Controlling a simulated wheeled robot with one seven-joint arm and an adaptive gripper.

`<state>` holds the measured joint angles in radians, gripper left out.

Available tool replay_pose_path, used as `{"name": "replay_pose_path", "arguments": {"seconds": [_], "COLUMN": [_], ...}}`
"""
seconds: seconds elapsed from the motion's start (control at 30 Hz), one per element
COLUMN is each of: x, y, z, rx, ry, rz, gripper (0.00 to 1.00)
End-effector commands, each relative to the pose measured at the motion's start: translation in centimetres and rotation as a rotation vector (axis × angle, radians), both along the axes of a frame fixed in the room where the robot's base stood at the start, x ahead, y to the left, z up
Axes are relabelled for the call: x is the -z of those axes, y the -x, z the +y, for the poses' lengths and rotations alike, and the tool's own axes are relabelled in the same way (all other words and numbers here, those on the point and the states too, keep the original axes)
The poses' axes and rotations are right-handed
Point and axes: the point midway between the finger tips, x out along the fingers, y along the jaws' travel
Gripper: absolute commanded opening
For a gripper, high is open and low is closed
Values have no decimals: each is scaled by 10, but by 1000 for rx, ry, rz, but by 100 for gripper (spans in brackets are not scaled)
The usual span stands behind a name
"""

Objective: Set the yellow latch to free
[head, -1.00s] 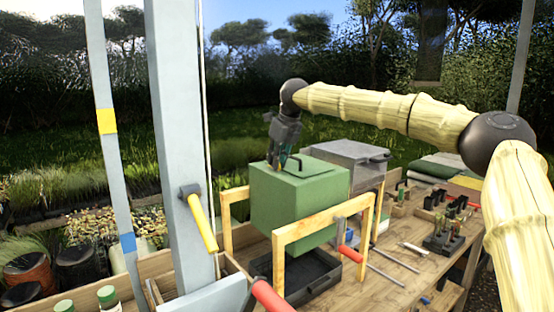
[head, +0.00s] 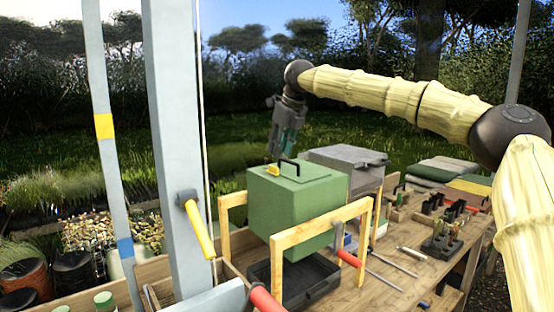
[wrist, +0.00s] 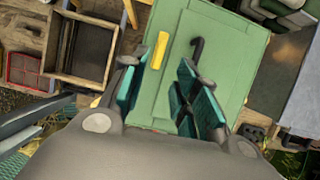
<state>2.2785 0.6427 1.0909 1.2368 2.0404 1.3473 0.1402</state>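A small yellow bar (head: 273,170), which looks like the latch, sits on the lid of the green box (head: 290,212), beside a dark handle (head: 291,164). In the wrist view the yellow bar (wrist: 158,50) lies nearly lengthwise on the green lid, and the dark handle (wrist: 197,48) is to its right. My gripper (head: 269,156) hangs above the far left edge of the lid, pointing down. In the wrist view my gripper (wrist: 172,72) has its teal fingers spread apart with nothing between them. The fingers appear clear of the bar.
Wooden frames (head: 322,228) flank the green box, with a black tray (head: 305,285) below. A grey box (head: 345,168) stands behind it. A grey post (head: 180,150) carries a yellow-handled lever (head: 200,228). Tools and small holders crowd the bench's right side.

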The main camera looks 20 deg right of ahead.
Motion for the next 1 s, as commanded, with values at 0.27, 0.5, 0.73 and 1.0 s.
{"name": "replay_pose_path", "arguments": {"seconds": [0.27,0.5,0.73,1.0], "x": [-36,-47,-47,-47], "y": [14,19,19,19], "z": [-6,-8,-8,-8], "rx": [1,0,0,0], "ry": [-1,0,0,0], "rz": [2,2,2,2], "gripper": [30,30,30,30]}}
